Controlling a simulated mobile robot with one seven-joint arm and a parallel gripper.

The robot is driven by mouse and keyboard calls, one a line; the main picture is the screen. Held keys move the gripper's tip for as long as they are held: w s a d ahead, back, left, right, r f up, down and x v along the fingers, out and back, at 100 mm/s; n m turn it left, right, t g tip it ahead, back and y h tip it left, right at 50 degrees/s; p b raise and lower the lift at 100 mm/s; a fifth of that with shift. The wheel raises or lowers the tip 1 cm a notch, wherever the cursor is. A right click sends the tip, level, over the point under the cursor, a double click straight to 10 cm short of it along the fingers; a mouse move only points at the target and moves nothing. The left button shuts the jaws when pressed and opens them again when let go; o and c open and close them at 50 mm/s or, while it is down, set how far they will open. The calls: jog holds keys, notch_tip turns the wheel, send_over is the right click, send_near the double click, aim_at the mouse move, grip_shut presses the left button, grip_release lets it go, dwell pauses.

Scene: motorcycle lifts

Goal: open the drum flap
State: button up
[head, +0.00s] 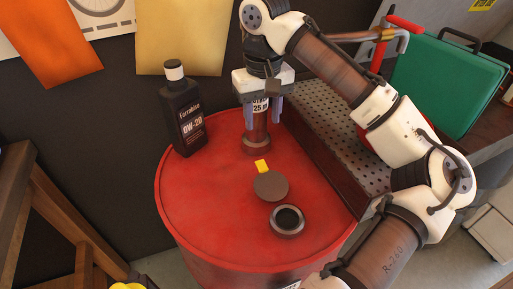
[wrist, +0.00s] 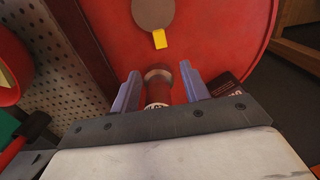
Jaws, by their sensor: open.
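The red drum (head: 195,205) has a flat, dark round flap (head: 271,187) with a yellow tab (head: 262,166) on its top. The flap and tab also show at the top of the wrist view (wrist: 153,12). I cannot tell whether the flap covers a hole. A dark ring with a black opening (head: 287,220) is close in front of the flap. My gripper (head: 262,112) is open and points down at the far side of the drum top, behind the flap. Its fingers (wrist: 160,88) are on either side of a red-brown cylinder, apart from the flap.
The red-brown labelled cylinder (head: 256,135) stands behind the flap. A black oil bottle (head: 186,115) stands at the drum's back left. A perforated metal ramp (head: 325,125) borders the drum's right side, with a green case (head: 450,80) beyond. The drum top left of the flap is clear.

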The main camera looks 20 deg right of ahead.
aim_at(262, 165)
notch_tip(262, 165, down, 14)
jog(key=shift+s+r+p, duration=0.15)
jog(key=shift+r+p, duration=0.05)
jog(key=shift+p, duration=0.55)
grip_shut()
